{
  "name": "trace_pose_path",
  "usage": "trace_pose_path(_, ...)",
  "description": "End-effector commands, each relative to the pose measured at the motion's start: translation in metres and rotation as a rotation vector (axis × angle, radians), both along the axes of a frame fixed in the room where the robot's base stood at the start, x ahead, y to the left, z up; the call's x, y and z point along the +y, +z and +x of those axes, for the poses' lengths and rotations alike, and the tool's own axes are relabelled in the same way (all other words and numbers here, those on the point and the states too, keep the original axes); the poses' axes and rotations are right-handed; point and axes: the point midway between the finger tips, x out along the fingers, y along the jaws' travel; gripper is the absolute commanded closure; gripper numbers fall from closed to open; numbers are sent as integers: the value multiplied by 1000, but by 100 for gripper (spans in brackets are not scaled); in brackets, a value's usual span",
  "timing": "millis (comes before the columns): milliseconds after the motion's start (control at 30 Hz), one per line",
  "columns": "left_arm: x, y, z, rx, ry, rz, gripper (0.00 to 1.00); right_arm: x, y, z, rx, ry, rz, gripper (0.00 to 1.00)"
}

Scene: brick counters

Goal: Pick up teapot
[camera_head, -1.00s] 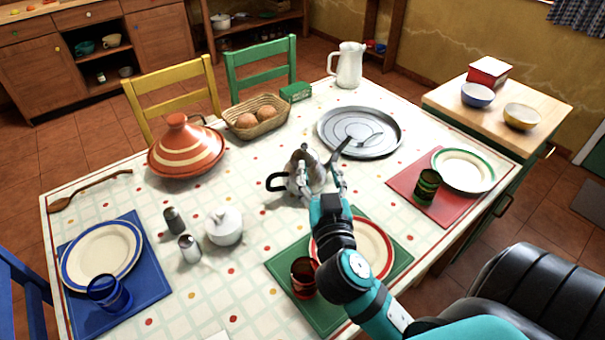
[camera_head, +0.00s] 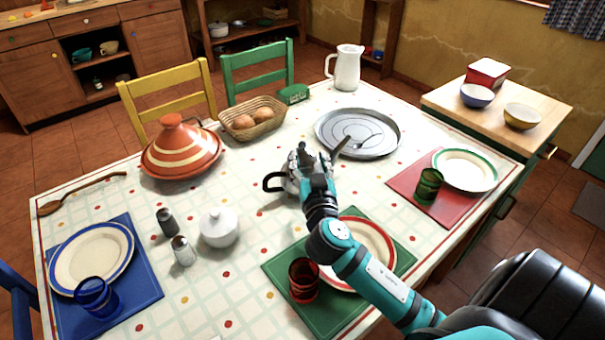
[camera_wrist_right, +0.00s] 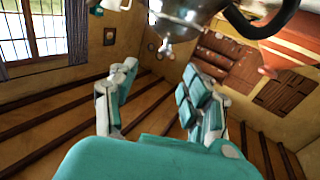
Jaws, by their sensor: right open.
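The silver metal teapot (camera_head: 291,185) stands near the middle of the table, with its dark handle to the left and its spout to the right. My right gripper (camera_head: 309,158) is over the teapot's lid and hides much of its top and right side. In the right wrist view the teapot (camera_wrist_right: 190,8) fills the top edge, with its lid knob pointing down in the picture. There my right gripper (camera_wrist_right: 157,80) has its fingers spread wide with nothing between them. My left gripper is not in view.
A round metal tray (camera_head: 385,145) with a fork lies right of the teapot. An orange-striped tagine (camera_head: 180,155), a bread basket (camera_head: 253,117) and a white sugar bowl (camera_head: 219,228) stand left of it. A red glass (camera_head: 304,280) and red-rimmed plate (camera_head: 384,262) are in front.

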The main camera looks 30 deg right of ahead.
Motion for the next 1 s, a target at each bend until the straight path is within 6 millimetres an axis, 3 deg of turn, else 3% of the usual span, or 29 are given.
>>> trace_pose_path(100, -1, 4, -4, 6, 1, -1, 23, -8, 2, 17, -1, 0, -3, 51)
trace_pose_path(367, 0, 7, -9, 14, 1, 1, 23, -15, -1, 34, 0, 0, -1, 51)
trace_pose_path(633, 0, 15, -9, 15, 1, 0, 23, -27, -8, 69, 0, 0, -2, 51)
trace_pose_path(933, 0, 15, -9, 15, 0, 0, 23, -30, -10, 74, 0, 0, 0, 51)
trace_pose_path(1000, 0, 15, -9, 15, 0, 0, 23, -30, -10, 74, 1, 0, 0, 58)
